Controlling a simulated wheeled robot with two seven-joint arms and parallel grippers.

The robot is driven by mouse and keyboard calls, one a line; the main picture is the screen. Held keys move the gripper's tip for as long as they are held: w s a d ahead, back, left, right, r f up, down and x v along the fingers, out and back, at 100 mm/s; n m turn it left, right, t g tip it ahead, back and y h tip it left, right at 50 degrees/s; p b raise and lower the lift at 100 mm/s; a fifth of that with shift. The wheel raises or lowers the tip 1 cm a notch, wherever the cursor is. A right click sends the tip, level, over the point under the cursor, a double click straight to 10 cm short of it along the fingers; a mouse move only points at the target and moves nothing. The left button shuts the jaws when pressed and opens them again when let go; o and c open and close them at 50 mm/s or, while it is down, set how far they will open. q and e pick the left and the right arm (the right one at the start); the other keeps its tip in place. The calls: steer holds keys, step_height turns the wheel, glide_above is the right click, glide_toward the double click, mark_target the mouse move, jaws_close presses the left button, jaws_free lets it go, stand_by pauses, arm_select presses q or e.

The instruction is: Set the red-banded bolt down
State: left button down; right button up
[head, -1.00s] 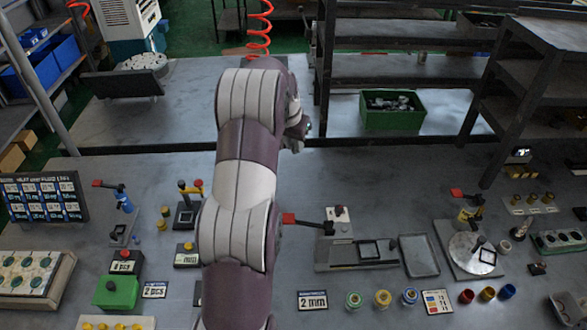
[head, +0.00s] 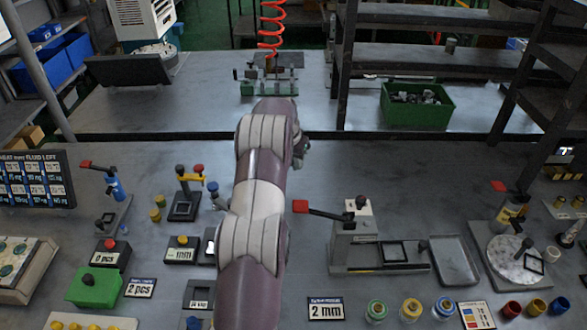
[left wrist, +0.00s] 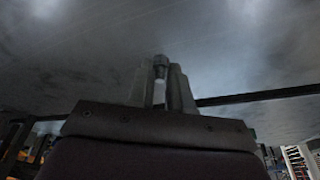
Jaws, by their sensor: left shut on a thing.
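My left gripper (left wrist: 160,88) shows in the left wrist view with its two fingers close together. It is shut on a small grey metallic piece (left wrist: 160,66) at the fingertips, taken to be the bolt. No red band can be made out on it in this dim view. In the head view my left arm reaches up the middle over the bench, and its links hide most of the gripper and the bolt. My right gripper is in neither view.
A lever press (head: 358,235) with a red handle stands right of my arm. A grey tray (head: 455,262) lies beside it. Small stands and a green box (head: 95,287) are at left. A green crate (head: 416,106) sits at the back. The bench behind is largely bare.

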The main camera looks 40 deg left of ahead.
arm_select(q)
steer(key=a, duration=0.1)
steer(key=w+a+f, duration=0.1)
steer(key=a+f, duration=0.1)
steer(key=shift+w+a+f, duration=0.25)
steer(key=shift+w+a, duration=0.15)
step_height(320, 180, down, 3)
steer(key=shift+s+d+f+p, duration=0.1)
steer(key=shift+f+p, duration=0.1)
steer(key=shift+p, duration=0.4)
steer(key=shift+f, duration=0.4)
steer(key=c, duration=1)
jaws_free()
steer(key=shift+c, duration=0.2)
